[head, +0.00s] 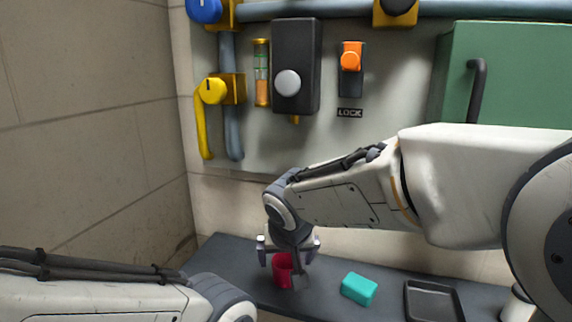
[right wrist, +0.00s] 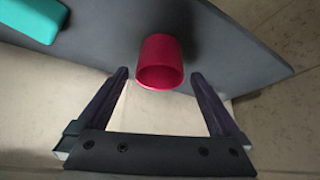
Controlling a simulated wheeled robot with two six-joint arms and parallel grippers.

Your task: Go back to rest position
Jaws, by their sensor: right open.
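My right gripper (head: 288,268) is open, low over the dark shelf, close to a red cup (head: 282,270). In the right wrist view the open right gripper (right wrist: 160,90) has the red cup (right wrist: 160,62) beyond and between its fingertips. The fingers look apart from the cup, with nothing held. The cup stands on the shelf. My left arm shows at the lower left of the head view, but its gripper is out of the picture.
The dark shelf (head: 240,262) runs below the wall panel. It holds a teal block (head: 359,289) and a black tray (head: 433,301). Above are a green cabinet (head: 507,75), a yellow lever (head: 203,120), a black box with a grey knob (head: 297,60), and an orange switch (head: 351,60).

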